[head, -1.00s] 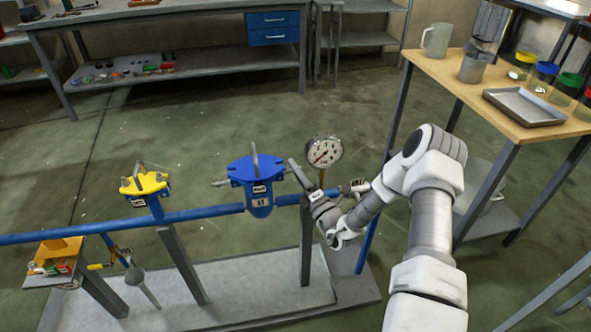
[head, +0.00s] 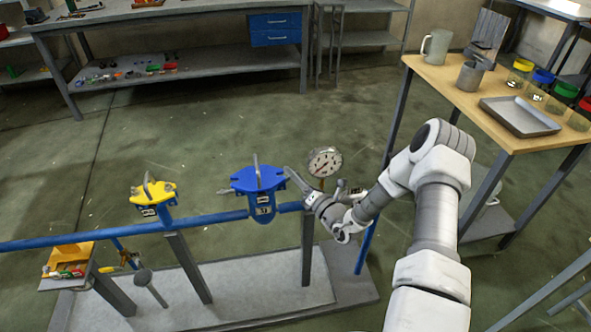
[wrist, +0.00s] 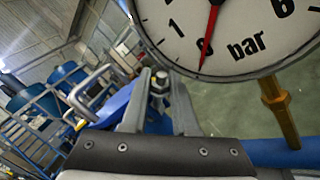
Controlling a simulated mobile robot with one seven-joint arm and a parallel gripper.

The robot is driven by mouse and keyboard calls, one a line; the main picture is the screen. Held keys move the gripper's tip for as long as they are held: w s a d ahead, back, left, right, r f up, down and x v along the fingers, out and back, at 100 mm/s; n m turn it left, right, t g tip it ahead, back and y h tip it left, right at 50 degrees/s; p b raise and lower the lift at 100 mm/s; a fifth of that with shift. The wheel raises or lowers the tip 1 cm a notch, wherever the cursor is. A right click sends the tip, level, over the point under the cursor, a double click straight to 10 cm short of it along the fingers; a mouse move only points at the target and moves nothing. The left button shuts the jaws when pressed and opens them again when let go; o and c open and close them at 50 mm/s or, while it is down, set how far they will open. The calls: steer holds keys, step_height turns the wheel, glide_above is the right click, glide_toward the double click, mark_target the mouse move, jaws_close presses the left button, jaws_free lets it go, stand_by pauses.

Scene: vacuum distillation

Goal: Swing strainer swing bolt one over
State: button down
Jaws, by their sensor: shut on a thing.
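The blue strainer (head: 262,204) sits in the blue pipe in the head view, with a flat lid (head: 258,179) and a bail handle on top. One swing bolt (head: 228,191) sticks out from its left side. My gripper (head: 290,172) is at the right side of the lid. In the wrist view my gripper (wrist: 158,100) has its two fingers on either side of a swing bolt with a metal nut (wrist: 160,80), and is shut on it. The blue lid shows left of the fingers. The bolt's lower part is hidden by the fingers.
A pressure gauge (head: 324,161) stands close to the right of my gripper and fills the top of the wrist view (wrist: 235,30). A yellow-lidded fitting (head: 152,194) is further left on the pipe. A wooden-topped table (head: 446,78) stands at right.

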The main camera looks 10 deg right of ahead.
steer(key=shift+a+r+n+g+p, duration=0.2)
steer(key=shift+r+n+p, duration=0.05)
steer(key=shift+n+p, duration=0.3)
steer(key=shift+a+r+n+g+p, duration=0.2)
steer(key=shift+n+p, duration=0.2)
steer(key=shift+n, duration=0.15)
steer(key=shift+a, duration=0.1)
steer(key=c, duration=0.9)
jaws_free()
steer(key=shift+c, duration=0.2)
steer(key=shift+s, duration=0.1)
steer(key=shift+s+d, duration=0.15)
steer(key=shift+d, duration=0.1)
steer(key=p+v, duration=0.1)
steer(key=v, duration=1.5)
steer(key=shift+s, duration=0.45)
steer(key=shift+d+r, duration=0.1)
steer(key=shift+r, duration=0.05)
